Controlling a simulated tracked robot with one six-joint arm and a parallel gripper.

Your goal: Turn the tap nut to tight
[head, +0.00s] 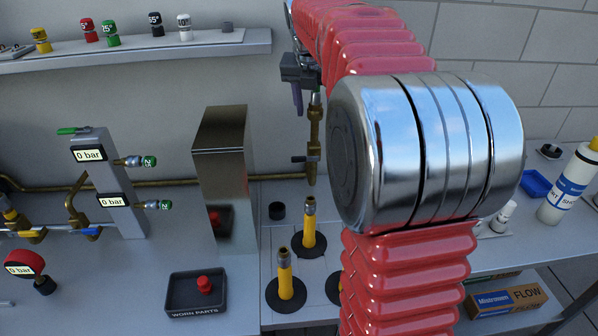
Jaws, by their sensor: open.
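A brass tap (314,140) hangs with its spout downward near the wall, left of my arm. It has a small dark lever (305,158) on its side. My gripper (304,100) is open, beside the tap's upper end and partly in front of it. The gripper is small in view, and I cannot tell whether a finger touches the tap. The tap nut is not clearly distinguishable; the upper part of the tap is partly hidden by the gripper.
Yellow tubes (285,275) stand upright below the tap. A metal box (222,165) stands to the left, with a worn-parts tray (178,298) in front. A shelf (120,57) with coloured caps runs along the wall. My arm hides much of the bench right of the tap.

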